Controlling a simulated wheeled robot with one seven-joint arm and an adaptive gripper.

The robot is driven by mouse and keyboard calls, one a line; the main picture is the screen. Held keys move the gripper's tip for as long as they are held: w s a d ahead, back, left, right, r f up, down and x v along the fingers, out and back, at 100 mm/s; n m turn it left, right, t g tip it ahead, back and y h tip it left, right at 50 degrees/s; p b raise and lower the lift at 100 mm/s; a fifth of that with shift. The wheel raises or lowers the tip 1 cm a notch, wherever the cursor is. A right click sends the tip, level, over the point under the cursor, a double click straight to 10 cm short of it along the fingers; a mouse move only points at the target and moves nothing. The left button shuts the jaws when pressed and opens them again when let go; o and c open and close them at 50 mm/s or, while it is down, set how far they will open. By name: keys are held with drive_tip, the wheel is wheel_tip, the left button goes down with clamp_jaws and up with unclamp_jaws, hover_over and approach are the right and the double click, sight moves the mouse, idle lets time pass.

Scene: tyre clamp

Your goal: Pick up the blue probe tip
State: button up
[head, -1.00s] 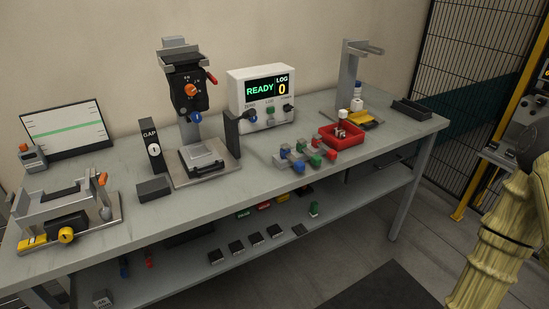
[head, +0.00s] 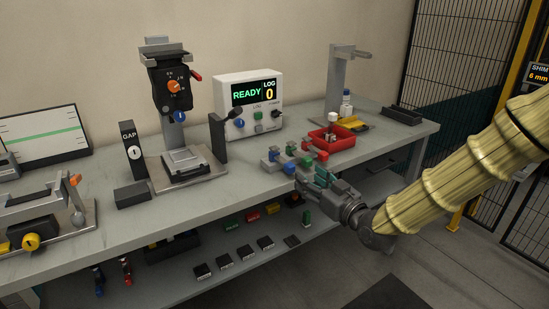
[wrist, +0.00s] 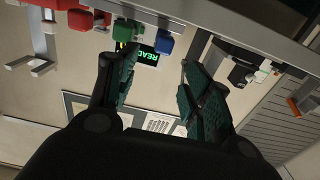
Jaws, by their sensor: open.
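A small rack on the bench holds coloured tips. A blue tip (head: 289,168) is at its front left and another blue piece (head: 273,154) is behind it. I cannot tell which one is the blue probe tip. My gripper (head: 314,174) has teal fingers, is at the rack's front right, and hides part of the green and red tips. In the wrist view my gripper (wrist: 156,72) is open and empty. A blue tip (wrist: 165,45) shows just beyond the fingers, beside a green tip (wrist: 128,31). Contact is not visible.
A red tray (head: 333,142) with small parts sits behind the rack. The tester stand (head: 167,85) and the READY box (head: 250,105) stand to the left and behind. A lower shelf (head: 200,285) holds several small parts. The bench's front edge is below the gripper.

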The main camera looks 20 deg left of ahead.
sight(293, 167)
drive_tip(key=shift+f+p+x, duration=0.15)
drive_tip(key=shift+x, duration=2.15)
drive_tip(key=shift+f+p+x, duration=0.15)
drive_tip(key=shift+x, duration=2.1)
clamp_jaws()
